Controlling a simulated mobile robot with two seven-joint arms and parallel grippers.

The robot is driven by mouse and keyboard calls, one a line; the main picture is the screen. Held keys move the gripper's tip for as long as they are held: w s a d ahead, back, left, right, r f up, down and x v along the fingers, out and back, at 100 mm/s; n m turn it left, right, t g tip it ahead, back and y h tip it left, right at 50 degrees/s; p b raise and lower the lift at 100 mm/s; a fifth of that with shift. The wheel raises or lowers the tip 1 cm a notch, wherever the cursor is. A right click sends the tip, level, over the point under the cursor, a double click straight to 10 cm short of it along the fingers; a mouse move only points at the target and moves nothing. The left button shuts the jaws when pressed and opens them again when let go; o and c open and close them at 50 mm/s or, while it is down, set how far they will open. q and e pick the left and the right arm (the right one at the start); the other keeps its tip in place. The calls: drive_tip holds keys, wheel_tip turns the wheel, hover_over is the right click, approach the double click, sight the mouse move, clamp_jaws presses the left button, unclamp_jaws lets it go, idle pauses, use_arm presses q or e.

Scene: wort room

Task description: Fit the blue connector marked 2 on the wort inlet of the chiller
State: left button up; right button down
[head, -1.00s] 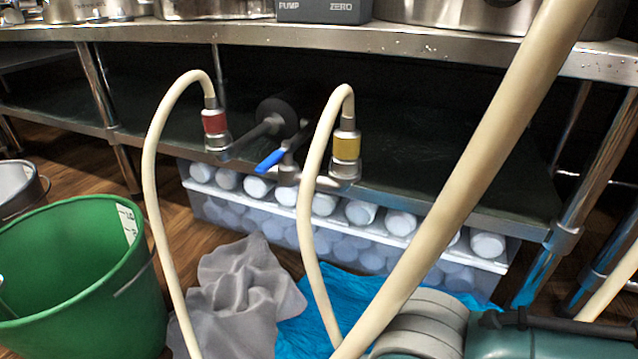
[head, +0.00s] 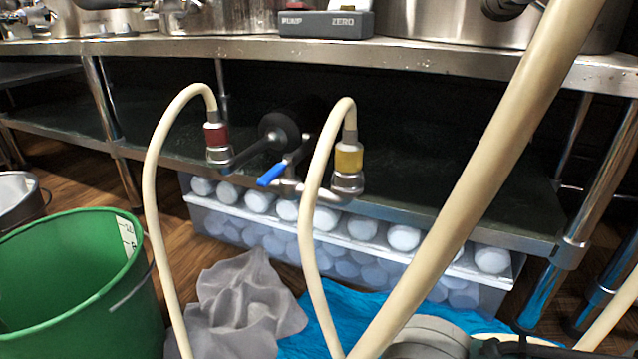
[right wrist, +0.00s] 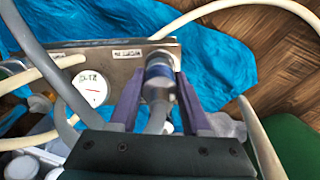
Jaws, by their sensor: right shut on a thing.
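My right gripper (right wrist: 157,88) shows in the right wrist view, its two purple fingers shut around the blue-banded connector (right wrist: 158,84). A grey hose (right wrist: 156,120) runs from the connector back between the fingers. The connector's metal end lies over the right end of a metal plate (right wrist: 104,68) with a small printed label, which looks like part of the chiller. I cannot tell whether it touches or sits on an inlet, and no number 2 is readable. My left gripper is in neither view.
In the head view a red-banded connector (head: 216,136) and a yellow-banded connector (head: 349,158) with hoses sit on valve fittings under the steel bench. A green bucket (head: 70,280), grey cloth (head: 245,305) and blue cloth (head: 318,322) lie in front. A thick hose (head: 480,180) crosses the right side.

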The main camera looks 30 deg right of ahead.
drive_tip(key=shift+f+b, duration=0.4)
drive_tip(key=shift+f, duration=0.25)
drive_tip(key=shift+c, duration=2.4)
unclamp_jaws()
drive_tip(key=shift+o, duration=1)
drive_tip(key=shift+r, duration=0.1)
